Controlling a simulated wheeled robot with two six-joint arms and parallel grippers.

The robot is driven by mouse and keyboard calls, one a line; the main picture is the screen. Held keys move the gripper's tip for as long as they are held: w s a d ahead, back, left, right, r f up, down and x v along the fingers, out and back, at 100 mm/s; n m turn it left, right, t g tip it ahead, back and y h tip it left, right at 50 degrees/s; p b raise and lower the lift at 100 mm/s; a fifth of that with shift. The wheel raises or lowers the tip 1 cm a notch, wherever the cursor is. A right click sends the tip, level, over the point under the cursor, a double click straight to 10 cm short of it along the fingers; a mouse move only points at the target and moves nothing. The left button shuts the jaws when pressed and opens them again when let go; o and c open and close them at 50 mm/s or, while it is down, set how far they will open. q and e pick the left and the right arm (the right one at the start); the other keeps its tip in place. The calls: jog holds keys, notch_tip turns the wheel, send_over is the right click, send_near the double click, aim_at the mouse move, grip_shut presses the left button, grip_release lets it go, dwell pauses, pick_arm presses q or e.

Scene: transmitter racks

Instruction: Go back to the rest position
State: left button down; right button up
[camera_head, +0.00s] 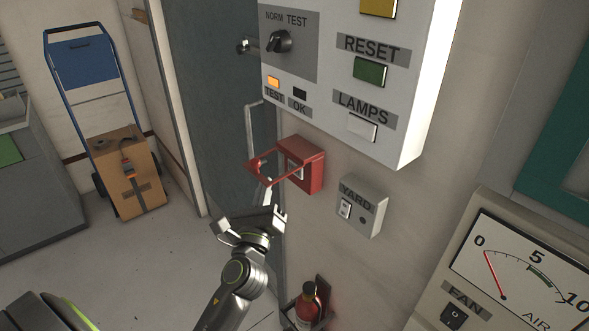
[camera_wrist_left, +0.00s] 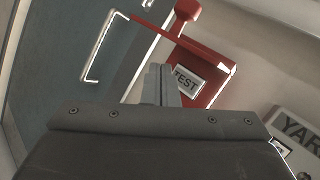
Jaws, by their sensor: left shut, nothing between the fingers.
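My left gripper (camera_head: 267,196) is at the lower middle of the head view, in front of the wall and just below a red switch box (camera_head: 312,170). The red box has a red guard frame (camera_head: 262,166) that sticks out to its left. In the left wrist view the shut, empty fingers (camera_wrist_left: 160,84) stand in front of the red box (camera_wrist_left: 208,72), beside its TEST label. I cannot tell whether the fingertips touch the box. My right gripper is in neither view.
A grey YARD switch box (camera_head: 362,206) is right of the red box. A control panel (camera_head: 407,125) with knob and buttons hangs above. A gauge panel (camera_head: 500,262) is at lower right, a red extinguisher (camera_head: 307,304) below. A hand truck with a carton (camera_head: 127,178) stands left; floor is open before it.

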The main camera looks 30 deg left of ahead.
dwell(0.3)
pick_arm(q)
notch_tip(320, 180, down, 24)
jog(key=n+g+h, duration=0.3)
jog(key=n+g, duration=0.3)
jog(key=s+f+n+g+h, duration=0.1)
jog(key=s+f+n+g, duration=0.45)
jog(key=f, duration=1.15)
jog(key=s+f+n+g+h, duration=0.1)
jog(key=s+f+n, duration=0.4)
jog(key=s, duration=0.7)
jog(key=s+d+f+n+g, duration=0.1)
jog(key=s+f+n+g, duration=0.3)
jog(key=s+f, duration=0.5)
jog(key=s+d+f+n+g+h, duration=0.1)
jog(key=s+f+n, duration=0.5)
jog(key=s, duration=1)
jog(key=shift+s+f+g+h, duration=0.25)
jog(key=shift+f+g+h, duration=0.05)
jog(key=shift+f+g, duration=0.35)
jog(key=shift+d+n, duration=0.1)
jog(key=shift+n, duration=0.15)
